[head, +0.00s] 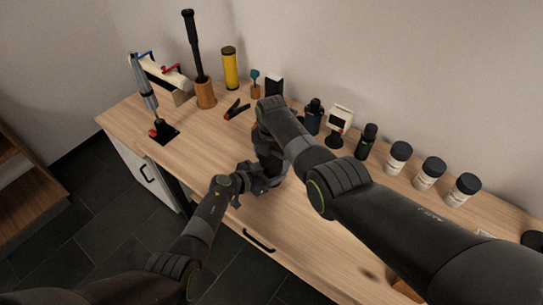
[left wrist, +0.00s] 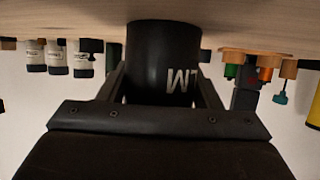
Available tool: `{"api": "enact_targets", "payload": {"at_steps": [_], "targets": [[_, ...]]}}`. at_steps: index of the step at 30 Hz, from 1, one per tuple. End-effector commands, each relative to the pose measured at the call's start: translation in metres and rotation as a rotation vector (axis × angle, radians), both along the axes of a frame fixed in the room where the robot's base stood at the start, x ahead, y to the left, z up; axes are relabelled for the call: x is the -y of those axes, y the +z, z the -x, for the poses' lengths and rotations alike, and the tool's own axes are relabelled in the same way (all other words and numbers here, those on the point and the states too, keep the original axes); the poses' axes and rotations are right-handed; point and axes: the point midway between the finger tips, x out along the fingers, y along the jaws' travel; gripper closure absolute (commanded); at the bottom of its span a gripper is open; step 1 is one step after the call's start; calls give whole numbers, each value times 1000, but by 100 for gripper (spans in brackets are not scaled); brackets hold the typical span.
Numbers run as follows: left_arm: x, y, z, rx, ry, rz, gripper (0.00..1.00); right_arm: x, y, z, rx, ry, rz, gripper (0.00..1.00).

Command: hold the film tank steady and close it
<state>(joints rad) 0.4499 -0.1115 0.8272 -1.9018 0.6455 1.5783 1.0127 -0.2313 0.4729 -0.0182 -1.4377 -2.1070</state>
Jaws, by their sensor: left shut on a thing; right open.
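The black film tank (left wrist: 160,55) stands on the table in the left wrist view, with part of its white lettering showing. That view is upside down, and my gripper hides the end of the tank nearest the picture's bottom. My left gripper (head: 262,182) is shut on the tank, a finger on each side. In the head view the tank (head: 270,163) is mostly hidden by my arms. My right gripper (head: 267,136) is open and points down over the tank. I cannot make out its fingertips or whether it touches the tank. I cannot identify a lid.
Behind stand a dark bottle (head: 313,116), a white device (head: 339,120) and white jars (head: 398,158). Further left are red-handled pliers (head: 237,109), a yellow cylinder (head: 230,67), a wooden holder (head: 205,94) and a stand (head: 163,132). The table's front-left top (head: 205,150) is clear.

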Motion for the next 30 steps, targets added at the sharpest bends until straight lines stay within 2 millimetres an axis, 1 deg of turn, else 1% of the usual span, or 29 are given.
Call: {"api": "enact_targets", "payload": {"at_steps": [4, 12, 14, 15, 17, 20, 23, 30], "targets": [[0, 0, 0, 0, 0, 0, 100, 0, 0, 0, 0, 0, 0, 15], [0, 0, 0, 0, 0, 0, 100, 0, 0, 0, 0, 0, 0, 51], [0, 0, 0, 0, 0, 0, 100, 0, 0, 0, 0, 0, 0, 59], [0, 0, 0, 0, 0, 0, 100, 0, 0, 0, 0, 0, 0, 60], [0, 0, 0, 0, 0, 0, 100, 0, 0, 0, 0, -7, 0, 61], [0, 0, 0, 0, 0, 0, 100, 0, 0, 0, 0, -64, 0, 61], [0, 0, 0, 0, 0, 0, 100, 0, 0, 0, 0, -192, 0, 61], [0, 0, 0, 0, 0, 0, 100, 0, 0, 0, 0, -584, 0, 61]]}}
